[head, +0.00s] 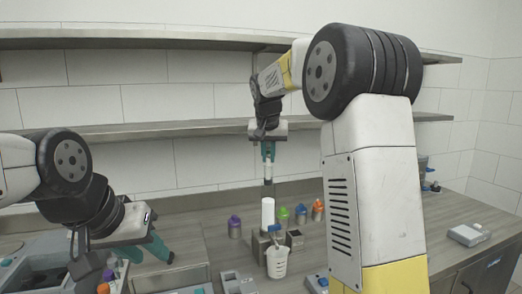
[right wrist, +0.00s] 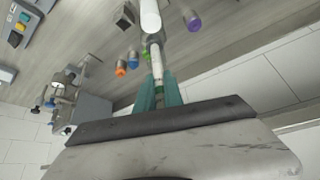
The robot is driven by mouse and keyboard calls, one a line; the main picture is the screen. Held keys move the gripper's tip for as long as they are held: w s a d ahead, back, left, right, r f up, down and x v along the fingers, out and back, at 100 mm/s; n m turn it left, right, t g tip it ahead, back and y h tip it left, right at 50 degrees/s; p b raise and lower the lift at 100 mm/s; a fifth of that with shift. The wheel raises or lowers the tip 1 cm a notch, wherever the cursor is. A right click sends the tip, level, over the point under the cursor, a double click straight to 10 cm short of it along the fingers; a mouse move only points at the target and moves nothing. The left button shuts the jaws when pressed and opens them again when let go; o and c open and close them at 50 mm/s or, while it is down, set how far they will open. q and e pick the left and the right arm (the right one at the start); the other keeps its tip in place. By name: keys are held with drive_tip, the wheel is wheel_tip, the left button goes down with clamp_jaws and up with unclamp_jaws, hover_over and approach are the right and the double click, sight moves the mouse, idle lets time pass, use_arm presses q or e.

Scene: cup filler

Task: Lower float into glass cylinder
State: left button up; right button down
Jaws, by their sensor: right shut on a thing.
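In the head view, my right gripper (head: 268,152) points down, shut on the float (head: 268,173), a slim pale upright rod with a dark lower end. Below it stands the cylinder (head: 268,213), which looks white and upright. A small gap shows between the float's dark tip and the cylinder's top. In the right wrist view, the float (right wrist: 156,62) sits between the teal fingers of my right gripper (right wrist: 158,90), its tip in line with the cylinder (right wrist: 150,15). My left gripper (head: 122,258) is at the lower left, its teal fingers apart, with no object seen between them.
A white beaker (head: 277,262) stands in front of the cylinder, near a dark block (head: 295,239). Small bottles with purple (head: 234,226), green (head: 283,215), blue (head: 301,213) and orange (head: 318,210) tops stand behind. A shelf (head: 190,129) runs along the wall.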

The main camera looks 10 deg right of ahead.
sight(269, 183)
drive_tip(key=shift+f, duration=3.55)
drive_tip(key=shift+s+f, duration=0.25)
drive_tip(key=shift+f, duration=0.45)
drive_tip(key=shift+s+f, duration=0.25)
drive_tip(key=shift+f, duration=0.4)
drive_tip(key=shift+d, duration=0.1)
drive_tip(key=c, duration=1.4)
unclamp_jaws()
drive_tip(key=shift+t, duration=0.3)
drive_tip(key=v, duration=0.3)
drive_tip(key=w+v, duration=0.1)
drive_tip(key=v, duration=0.1)
drive_tip(key=r+v, duration=0.1)
drive_tip(key=v, duration=0.2)
drive_tip(key=shift+w+r, duration=0.1)
drive_tip(key=shift+r, duration=0.2)
drive_tip(key=s+f+n+y, duration=0.1)
drive_tip(key=s+f, duration=0.1)
drive_tip(key=s, duration=0.8)
drive_tip(key=s+f+n+y, duration=0.1)
drive_tip(key=s, duration=0.9)
drive_tip(key=s+d+f+n+y, duration=0.1)
drive_tip(key=s+f, duration=0.1)
drive_tip(key=s, duration=0.9)
drive_tip(key=shift+f, duration=0.35)
